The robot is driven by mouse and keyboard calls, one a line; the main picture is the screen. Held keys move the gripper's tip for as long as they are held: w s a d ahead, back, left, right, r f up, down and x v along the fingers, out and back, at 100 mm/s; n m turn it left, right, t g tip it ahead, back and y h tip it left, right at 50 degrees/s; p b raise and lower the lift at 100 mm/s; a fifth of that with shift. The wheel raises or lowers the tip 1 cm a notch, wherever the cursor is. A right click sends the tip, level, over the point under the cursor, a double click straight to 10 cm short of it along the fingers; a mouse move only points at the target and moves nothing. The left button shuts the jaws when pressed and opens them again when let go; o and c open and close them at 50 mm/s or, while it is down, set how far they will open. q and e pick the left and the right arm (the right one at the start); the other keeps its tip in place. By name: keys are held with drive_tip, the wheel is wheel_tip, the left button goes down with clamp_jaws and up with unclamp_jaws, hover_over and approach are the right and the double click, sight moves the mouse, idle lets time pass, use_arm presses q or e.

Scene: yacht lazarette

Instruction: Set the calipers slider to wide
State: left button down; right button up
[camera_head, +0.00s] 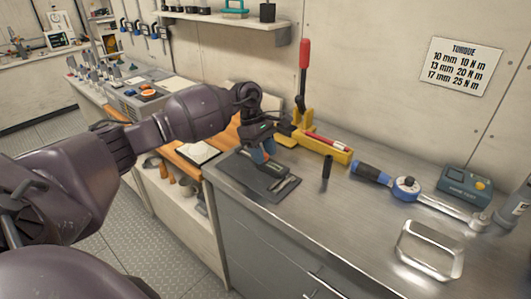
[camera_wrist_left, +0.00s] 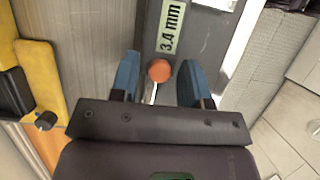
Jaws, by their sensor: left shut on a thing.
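The calipers (camera_head: 274,168) lie on a dark mat (camera_head: 247,179) near the left end of the steel bench. In the left wrist view a label (camera_wrist_left: 171,28) on the calipers reads "3,4 mm". The slider's round orange knob (camera_wrist_left: 159,70) sits between the blue fingertips of my left gripper (camera_wrist_left: 155,78). In the head view my left gripper (camera_head: 263,155) reaches down onto the calipers and hides part of them. It is shut on the slider knob. My right gripper is not in view.
Behind is a yellow holder (camera_head: 330,148) with a red-handled lever (camera_head: 304,66).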

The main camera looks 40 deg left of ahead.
use_arm(q)
drive_tip(key=a, duration=0.1)
drive_tip(key=a+b, duration=0.1)
drive_tip(key=a, duration=0.1)
drive_tip(key=shift+w+a+f, duration=0.15)
drive_tip(key=shift+a+f, duration=0.1)
drive_tip(key=shift+a, duration=0.05)
drive_tip(key=shift+a+r+b, duration=0.1)
drive_tip(key=shift+a+b, duration=0.05)
drive_tip(key=shift+b, duration=0.15)
drive_tip(key=shift+r, duration=0.15)
drive_tip(key=c, duration=1)
unclamp_jaws()
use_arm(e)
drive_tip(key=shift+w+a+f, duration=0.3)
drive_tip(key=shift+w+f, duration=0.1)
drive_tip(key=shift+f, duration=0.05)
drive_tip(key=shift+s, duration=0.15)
